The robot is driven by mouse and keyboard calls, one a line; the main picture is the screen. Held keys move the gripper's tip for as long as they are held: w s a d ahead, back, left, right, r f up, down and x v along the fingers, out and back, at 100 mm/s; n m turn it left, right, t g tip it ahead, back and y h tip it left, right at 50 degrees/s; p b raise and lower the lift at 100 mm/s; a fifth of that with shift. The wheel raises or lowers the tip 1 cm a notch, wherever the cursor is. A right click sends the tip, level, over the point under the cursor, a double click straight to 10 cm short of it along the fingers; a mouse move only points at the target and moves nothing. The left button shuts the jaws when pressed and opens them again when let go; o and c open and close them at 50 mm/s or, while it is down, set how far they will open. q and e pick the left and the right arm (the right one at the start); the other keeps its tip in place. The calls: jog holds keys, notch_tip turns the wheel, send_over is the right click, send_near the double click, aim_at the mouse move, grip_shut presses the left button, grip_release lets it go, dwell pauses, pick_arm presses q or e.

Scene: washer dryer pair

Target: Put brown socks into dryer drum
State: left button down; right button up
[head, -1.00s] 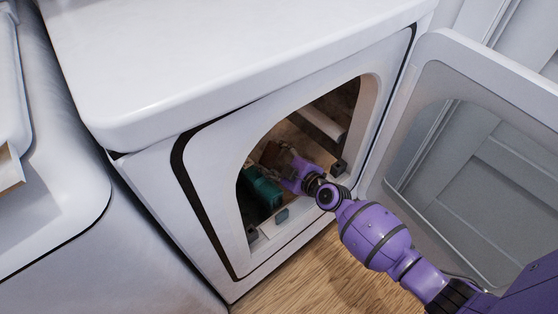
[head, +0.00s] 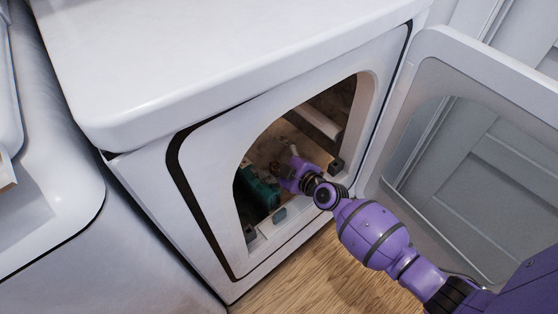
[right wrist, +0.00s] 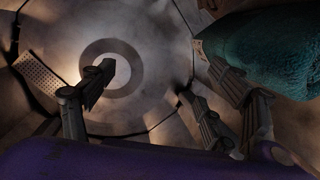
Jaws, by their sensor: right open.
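My right gripper (head: 279,167) is inside the dryer drum (head: 300,132), reached through the open front. In the right wrist view its fingers (right wrist: 155,102) are spread apart with nothing between them. The drum's back wall (right wrist: 150,35) with a round centre shows beyond the fingers. I cannot make out the brown socks clearly in either current view; the low part of the drum is dark and partly hidden by my gripper. My left gripper is not in view.
A teal cloth (head: 257,188) lies at the drum's left front; it also shows beside the right fingers in the right wrist view (right wrist: 270,50). The dryer door (head: 440,75) stands open on the right. The opening's rim (head: 222,180) surrounds my arm.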

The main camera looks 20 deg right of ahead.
jog(key=v, duration=1.1)
jog(key=shift+s, duration=0.3)
